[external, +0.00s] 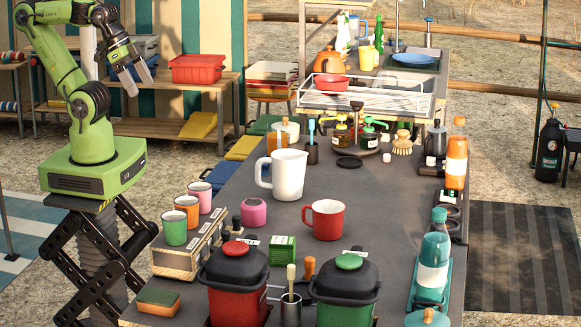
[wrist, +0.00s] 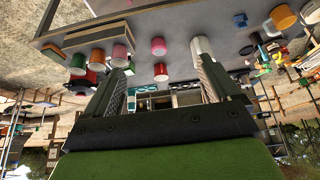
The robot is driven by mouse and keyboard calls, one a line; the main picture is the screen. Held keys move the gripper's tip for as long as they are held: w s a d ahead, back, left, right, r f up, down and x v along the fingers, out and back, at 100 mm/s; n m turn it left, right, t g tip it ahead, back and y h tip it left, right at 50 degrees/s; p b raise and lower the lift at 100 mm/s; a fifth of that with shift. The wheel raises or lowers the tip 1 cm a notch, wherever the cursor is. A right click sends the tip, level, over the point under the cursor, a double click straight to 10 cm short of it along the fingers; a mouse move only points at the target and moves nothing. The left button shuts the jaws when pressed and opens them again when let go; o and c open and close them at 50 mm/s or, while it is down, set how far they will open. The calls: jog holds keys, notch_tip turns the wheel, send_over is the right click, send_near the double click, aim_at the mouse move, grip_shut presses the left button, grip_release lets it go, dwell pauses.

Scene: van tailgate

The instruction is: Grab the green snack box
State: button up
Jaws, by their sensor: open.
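The green snack box (external: 282,250) is a small green carton with pale markings on its top and side. In the external view it stands on the dark counter (external: 335,175), behind and between two lidded pots. My gripper (external: 138,82) is raised at the upper left, far from the box and well above counter height. Its fingers are apart with nothing between them. In the wrist view my gripper (wrist: 160,68) also shows both fingers spread.
A red pot (external: 233,285) and a dark-green pot (external: 345,290) flank the box in front. A pink cup (external: 254,212), white pitcher (external: 288,175) and red mug (external: 324,220) stand behind it. Several cups sit on a wooden riser (external: 185,262) to its left.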

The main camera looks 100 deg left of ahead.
jog(key=n+g+h+b, duration=0.4)
jog(key=n+h+b, duration=0.8)
jog(key=n, duration=0.8)
send_over(282, 252)
jog(key=a, duration=0.6)
notch_tip(282, 252, down, 24)
jog(key=h, duration=0.1)
jog(key=f, duration=0.4)
jog(key=s+f+b, duration=0.1)
jog(key=f, duration=0.1)
jog(key=shift+a, duration=0.15)
jog(key=b+x, duration=0.1)
jog(key=x, duration=0.4)
jog(key=shift+f, duration=0.15)
